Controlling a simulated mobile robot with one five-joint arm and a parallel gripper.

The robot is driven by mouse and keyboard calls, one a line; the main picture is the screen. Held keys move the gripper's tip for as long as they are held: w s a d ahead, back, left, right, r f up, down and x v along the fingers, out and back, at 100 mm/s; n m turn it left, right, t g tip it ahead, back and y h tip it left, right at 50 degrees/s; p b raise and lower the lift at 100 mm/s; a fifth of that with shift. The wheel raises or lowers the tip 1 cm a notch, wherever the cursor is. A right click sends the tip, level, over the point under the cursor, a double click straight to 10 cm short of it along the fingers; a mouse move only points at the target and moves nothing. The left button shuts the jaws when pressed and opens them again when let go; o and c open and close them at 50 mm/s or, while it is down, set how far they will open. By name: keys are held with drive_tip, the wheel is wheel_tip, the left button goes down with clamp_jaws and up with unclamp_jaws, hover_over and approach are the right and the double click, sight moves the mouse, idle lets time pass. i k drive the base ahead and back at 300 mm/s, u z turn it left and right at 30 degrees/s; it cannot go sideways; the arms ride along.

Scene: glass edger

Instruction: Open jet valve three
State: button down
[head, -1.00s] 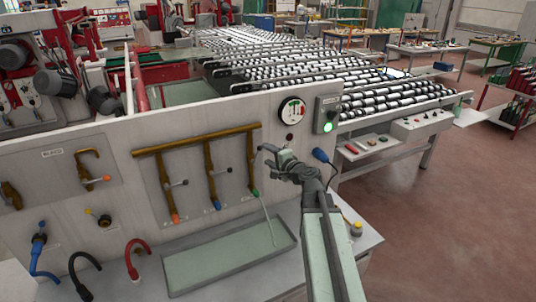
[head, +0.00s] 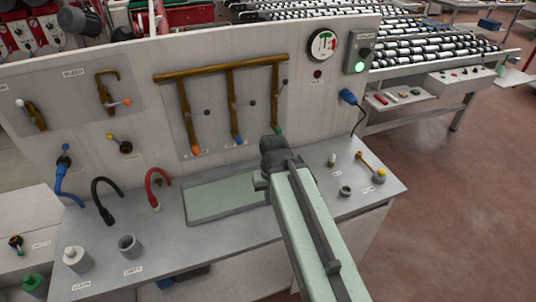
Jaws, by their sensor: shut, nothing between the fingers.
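The jet manifold (head: 215,73) is a brown pipe on the upright panel with three drop pipes. They end in orange (head: 196,150), blue (head: 237,140) and green (head: 278,130) tips. The rightmost, green-tipped pipe (head: 275,92) appears to be valve three; its lever cannot be made out. The other two levers, at the left pipe (head: 205,112) and middle pipe (head: 252,102), stick out to the right. My gripper (head: 261,181) is shut and empty, low in front of the panel over the tray, mostly hidden by my wrist. It is apart from the valves.
A shallow tray (head: 215,201) lies on the grey bench below the pipes. A round gauge (head: 322,45) and a green-lit box (head: 360,52) are at upper right. Small fittings (head: 372,164) lie right.

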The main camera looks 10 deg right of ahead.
sight(286, 82)
drive_tip(key=u, duration=1.75)
drive_tip(key=k, duration=0.6)
drive_tip(key=z, duration=0.85)
drive_tip(key=i, duration=1)
drive_tip(key=u, duration=0.05)
